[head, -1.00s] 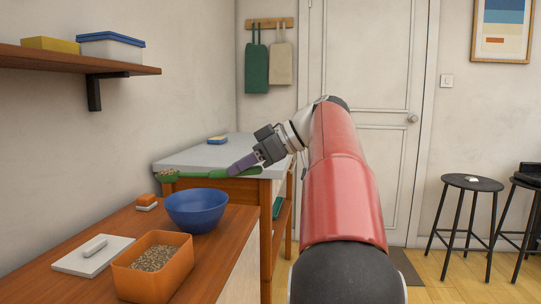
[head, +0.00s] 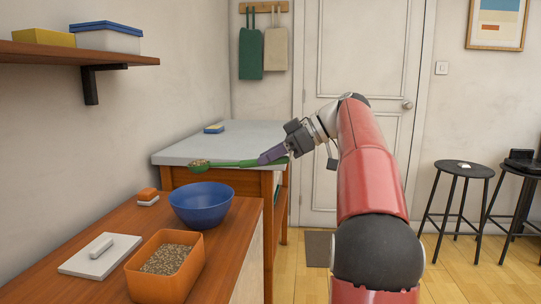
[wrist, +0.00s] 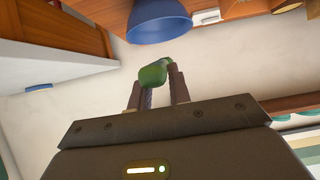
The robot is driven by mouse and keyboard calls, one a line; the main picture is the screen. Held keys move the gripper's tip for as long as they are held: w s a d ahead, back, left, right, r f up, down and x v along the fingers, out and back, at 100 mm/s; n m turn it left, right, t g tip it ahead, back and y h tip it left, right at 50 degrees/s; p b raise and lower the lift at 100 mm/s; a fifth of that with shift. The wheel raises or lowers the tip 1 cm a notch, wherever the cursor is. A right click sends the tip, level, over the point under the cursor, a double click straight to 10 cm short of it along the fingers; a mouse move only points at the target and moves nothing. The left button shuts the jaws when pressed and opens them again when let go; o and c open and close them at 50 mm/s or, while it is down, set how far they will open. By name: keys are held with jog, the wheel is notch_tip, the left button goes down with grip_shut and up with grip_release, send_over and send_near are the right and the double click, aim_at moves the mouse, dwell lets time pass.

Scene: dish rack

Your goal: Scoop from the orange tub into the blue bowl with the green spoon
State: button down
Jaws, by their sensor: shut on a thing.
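My gripper (head: 272,155) is shut on the handle of the green spoon (head: 235,164), held out level to the left. The spoon's head carries a heap of brown grains (head: 199,163). In the head view it appears above the blue bowl (head: 201,212), clear of its rim; the exact depth is hard to tell. The bowl stands upright on the wooden counter, its inside looking empty where visible. The orange tub (head: 150,287), holding similar grains, stands nearer, at the front. The wrist view shows the green handle (wrist: 153,75) between the fingers and the bowl (wrist: 158,22) beyond.
A white lid with a handle (head: 90,262) lies left of the tub. An orange and white block (head: 147,197) sits behind the bowl. A grey-topped table (head: 235,139) stands behind, with a small blue and yellow item (head: 214,128). A wall shelf (head: 60,54) overhangs at left.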

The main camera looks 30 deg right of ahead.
jog(key=shift+f+b, duration=0.5)
jog(key=shift+f, duration=0.45)
jog(key=shift+r, duration=0.1)
jog(key=b, duration=0.1)
jog(key=n+b, duration=0.1)
jog(key=b, duration=0.1)
jog(key=shift+a+f+t, duration=0.1)
jog(key=shift+f+t, duration=0.2)
jog(key=shift+t, duration=0.1)
jog(key=shift+s+r+n+h+b, duration=0.1)
jog(key=shift+n+h+b, duration=0.2)
jog(key=shift+n+b, duration=0.15)
jog(key=shift+r, duration=0.15)
